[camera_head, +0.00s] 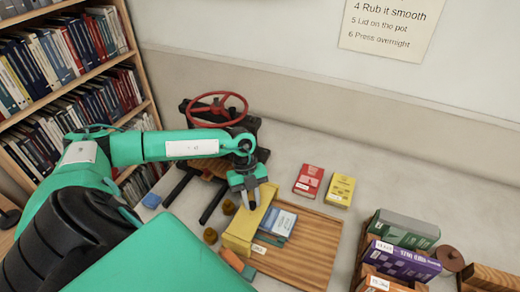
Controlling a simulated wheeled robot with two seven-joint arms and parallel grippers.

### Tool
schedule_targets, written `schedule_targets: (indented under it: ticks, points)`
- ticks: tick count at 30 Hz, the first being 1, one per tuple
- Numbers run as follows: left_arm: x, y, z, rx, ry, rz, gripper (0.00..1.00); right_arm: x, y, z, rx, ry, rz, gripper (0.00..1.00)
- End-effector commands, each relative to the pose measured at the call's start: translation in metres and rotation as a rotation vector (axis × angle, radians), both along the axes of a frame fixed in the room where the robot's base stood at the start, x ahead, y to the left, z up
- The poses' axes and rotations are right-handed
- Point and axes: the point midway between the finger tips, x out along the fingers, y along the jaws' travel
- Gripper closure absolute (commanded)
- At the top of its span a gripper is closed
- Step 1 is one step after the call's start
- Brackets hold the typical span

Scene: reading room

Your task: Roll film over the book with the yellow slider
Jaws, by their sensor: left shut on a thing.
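The yellow slider (240,232) is a long bar at the left side of a wooden board (312,245). My left gripper (250,203) points down at the slider's far end and is shut on it. A book with a pale blue and white cover (283,222) lies on the board just right of the slider, with a teal edge (270,240) showing by it. I cannot make out any film. The gripper and slider may hide part of the book's left side. My right gripper is not in view.
A press with a red wheel (217,106) stands behind my left arm. A red box (308,181) and a yellow box (340,190) lie beyond the board. A wooden rack (366,248) with books stands at right.

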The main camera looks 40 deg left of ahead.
Motion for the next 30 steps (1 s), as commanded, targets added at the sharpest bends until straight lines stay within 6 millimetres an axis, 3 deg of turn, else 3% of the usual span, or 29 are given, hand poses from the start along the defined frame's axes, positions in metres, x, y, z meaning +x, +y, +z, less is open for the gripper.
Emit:
schedule_targets:
  ticks: [9,10,13,23,30]
  points:
    - [0.000,0.005,0.001,0.008,0.001,0.003,1.00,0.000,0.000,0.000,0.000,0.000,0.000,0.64]
    - [0.000,0.005,0.001,0.009,0.002,0.003,0.77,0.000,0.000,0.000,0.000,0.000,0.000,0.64]
    - [0.000,0.005,0.001,0.009,0.002,0.003,0.57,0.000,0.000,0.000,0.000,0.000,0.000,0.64]
    - [0.000,0.004,0.002,0.006,0.001,0.002,0.57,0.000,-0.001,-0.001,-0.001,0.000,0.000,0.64]
    - [0.008,0.017,0.031,0.008,-0.004,0.004,0.57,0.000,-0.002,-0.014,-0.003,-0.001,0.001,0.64]
